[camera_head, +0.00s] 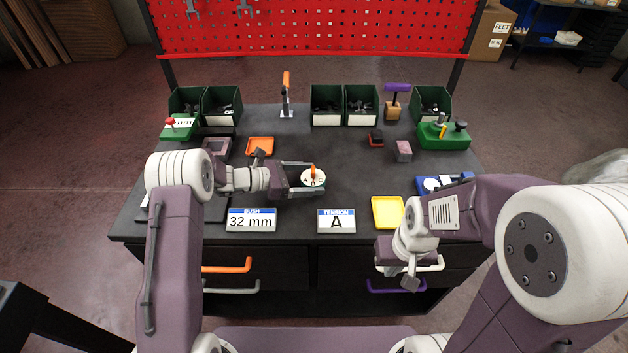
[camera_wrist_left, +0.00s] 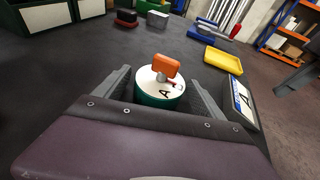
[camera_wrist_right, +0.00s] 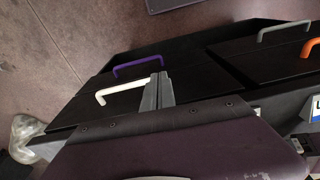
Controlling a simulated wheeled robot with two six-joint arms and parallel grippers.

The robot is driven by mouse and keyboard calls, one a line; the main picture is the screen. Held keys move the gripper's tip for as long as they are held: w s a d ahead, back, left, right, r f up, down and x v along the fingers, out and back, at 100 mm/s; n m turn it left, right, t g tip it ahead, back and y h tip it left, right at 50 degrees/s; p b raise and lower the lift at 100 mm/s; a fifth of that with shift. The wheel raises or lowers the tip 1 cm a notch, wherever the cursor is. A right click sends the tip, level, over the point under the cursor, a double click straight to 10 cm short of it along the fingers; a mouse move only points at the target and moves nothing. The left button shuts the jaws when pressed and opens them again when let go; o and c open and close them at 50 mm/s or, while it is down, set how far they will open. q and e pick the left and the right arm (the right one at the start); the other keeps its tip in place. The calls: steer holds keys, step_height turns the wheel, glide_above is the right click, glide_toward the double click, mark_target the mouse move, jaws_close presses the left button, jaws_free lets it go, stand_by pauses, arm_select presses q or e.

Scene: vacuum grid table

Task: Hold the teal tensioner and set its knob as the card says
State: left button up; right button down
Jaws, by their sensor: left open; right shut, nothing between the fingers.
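The teal tensioner (camera_head: 314,184) stands on the dark table with a white lettered dial on top and an orange knob (camera_head: 313,170). It also shows in the left wrist view (camera_wrist_left: 160,102); the letter A is clear on the dial there. I cannot tell for sure which letter the knob points at. My left gripper (camera_head: 310,179) is open, with one finger on each side of the tensioner, apart from it as far as I can see. The TENSION card (camera_head: 336,222) reads A. My right gripper (camera_head: 409,280) is shut and empty in front of the drawers.
A BUSH 32 mm card (camera_head: 251,220) stands left of the TENSION card. A yellow tray (camera_head: 388,212) lies to the right. An orange tray (camera_head: 260,146) and green bins (camera_head: 328,104) are behind. A white drawer handle (camera_wrist_right: 120,92) is close to my right gripper.

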arm_select(q)
steer(key=c, duration=0.9)
steer(key=shift+o, duration=0.2)
arm_select(e)
steer(key=c, duration=1.7)
jaws_free()
steer(key=shift+w+r, duration=0.1)
steer(key=shift+w, duration=0.05)
steer(key=shift+o, duration=1.1)
steer(key=shift+n+t, duration=0.3)
steer(key=shift+t, duration=0.4)
steer(key=w+a+r, duration=0.2)
steer(key=w, duration=0.2)
steer(key=w+a+r, duration=0.2)
steer(key=w, duration=0.2)
steer(key=w+a+r, duration=0.2)
steer(key=w, duration=0.3)
steer(key=shift+w+a+r, duration=0.1)
steer(key=shift+a+r, duration=0.2)
steer(key=w+a+r+t, duration=0.1)
steer(key=w+a+r, duration=0.4)
steer(key=w+a, duration=0.1)
glide_toward(313, 169)
steer(key=shift+t, duration=0.5)
steer(key=x, duration=0.5)
steer(key=s+x, duration=0.1)
steer(key=x, duration=0.2)
steer(key=shift+w+f, duration=0.2)
steer(key=shift+f, duration=0.3)
